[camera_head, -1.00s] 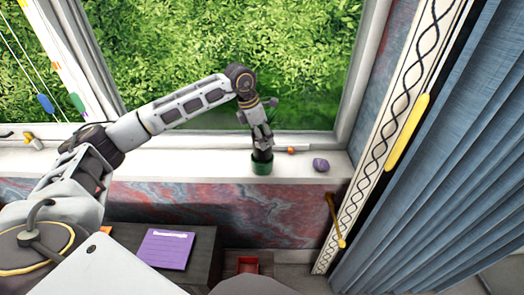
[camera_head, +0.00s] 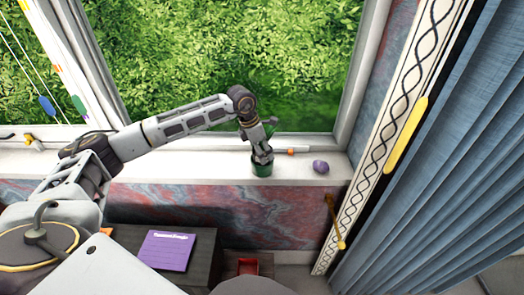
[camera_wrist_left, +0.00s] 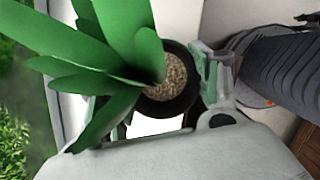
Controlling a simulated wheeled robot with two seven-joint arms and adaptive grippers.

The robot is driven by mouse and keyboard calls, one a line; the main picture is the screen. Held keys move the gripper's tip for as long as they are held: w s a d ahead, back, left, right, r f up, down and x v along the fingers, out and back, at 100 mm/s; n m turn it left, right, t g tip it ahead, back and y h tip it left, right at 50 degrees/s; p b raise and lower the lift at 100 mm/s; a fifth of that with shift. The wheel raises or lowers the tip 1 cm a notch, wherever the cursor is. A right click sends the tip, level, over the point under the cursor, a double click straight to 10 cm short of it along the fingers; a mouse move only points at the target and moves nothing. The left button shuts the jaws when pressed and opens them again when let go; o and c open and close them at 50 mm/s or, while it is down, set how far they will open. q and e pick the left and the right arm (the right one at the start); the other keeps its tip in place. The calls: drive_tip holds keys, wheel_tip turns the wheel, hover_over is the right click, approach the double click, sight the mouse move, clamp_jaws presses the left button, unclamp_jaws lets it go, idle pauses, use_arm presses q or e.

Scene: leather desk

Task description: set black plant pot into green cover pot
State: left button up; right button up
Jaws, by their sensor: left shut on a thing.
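The green cover pot (camera_head: 262,168) stands upright on the white windowsill in the head view. My left gripper (camera_head: 262,154) is directly above it, pointing down, with its fingertips close to the pot's rim. In the left wrist view the gripper is shut on the black plant pot (camera_wrist_left: 184,107), which holds brown soil and a plant with broad green leaves (camera_wrist_left: 95,50). In the head view the black pot is mostly hidden by the gripper and the cover pot's rim, so I cannot tell how deep it sits. My right gripper is out of view.
A purple lump (camera_head: 320,166) and a small orange-tipped item (camera_head: 291,151) lie on the windowsill (camera_head: 200,165) to the right of the cover pot. The window is behind. A purple notepad (camera_head: 166,250) and a red tray (camera_head: 247,266) are below, and a blue curtain (camera_head: 450,170) hangs right.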

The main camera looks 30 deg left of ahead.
use_arm(q)
drive_tip(key=shift+f, duration=0.15)
drive_tip(key=o, duration=1.6)
drive_tip(key=b+v, duration=0.1)
drive_tip(key=v, duration=1.1)
